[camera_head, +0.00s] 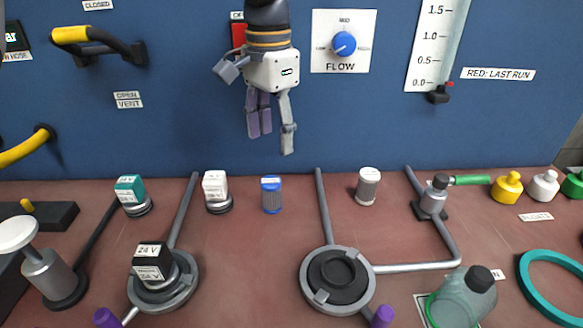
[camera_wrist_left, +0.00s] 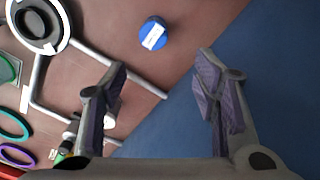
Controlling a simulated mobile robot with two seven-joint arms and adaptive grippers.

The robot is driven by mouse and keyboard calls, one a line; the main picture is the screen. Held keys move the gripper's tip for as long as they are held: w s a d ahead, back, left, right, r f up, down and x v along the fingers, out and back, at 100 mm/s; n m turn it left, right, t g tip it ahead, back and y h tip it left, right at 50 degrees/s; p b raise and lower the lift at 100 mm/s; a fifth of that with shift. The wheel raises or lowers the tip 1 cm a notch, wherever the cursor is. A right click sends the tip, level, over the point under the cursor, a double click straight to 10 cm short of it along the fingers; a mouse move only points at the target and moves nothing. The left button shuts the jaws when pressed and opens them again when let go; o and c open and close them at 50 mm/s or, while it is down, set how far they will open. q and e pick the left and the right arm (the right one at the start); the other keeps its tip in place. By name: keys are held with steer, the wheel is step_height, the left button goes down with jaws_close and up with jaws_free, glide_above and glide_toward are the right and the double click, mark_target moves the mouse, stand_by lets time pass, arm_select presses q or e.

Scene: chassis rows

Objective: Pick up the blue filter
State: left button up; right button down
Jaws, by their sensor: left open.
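The blue filter (camera_head: 271,195) is a small upright cylinder with a blue cap, standing on the reddish bench near the blue wall panel. In the left wrist view the blue filter (camera_wrist_left: 154,36) shows from above, with a white label on its top, beyond and between the fingertips. My left gripper (camera_head: 270,142) is open and empty, held above and behind the filter, in front of the panel. Its two fingers (camera_wrist_left: 163,80) are spread wide in the left wrist view and do not touch the filter. My right gripper is not in view.
A white-topped block (camera_head: 216,190) stands left of the filter and a white-capped grey filter (camera_head: 368,186) to the right. A round holder (camera_head: 338,280) with pipes sits in front. A green-handled valve (camera_head: 436,195) stands further right. Bare bench lies directly before the filter.

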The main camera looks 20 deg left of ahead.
mark_target(271, 181)
arm_select(q)
steer(key=f, duration=0.4)
steer(key=s+f, duration=0.1)
steer(key=f, duration=0.6)
steer(key=shift+s+f, duration=0.3)
steer(key=shift+s, duration=0.05)
steer(key=shift+c, duration=0.6)
steer(key=c, duration=1.1)
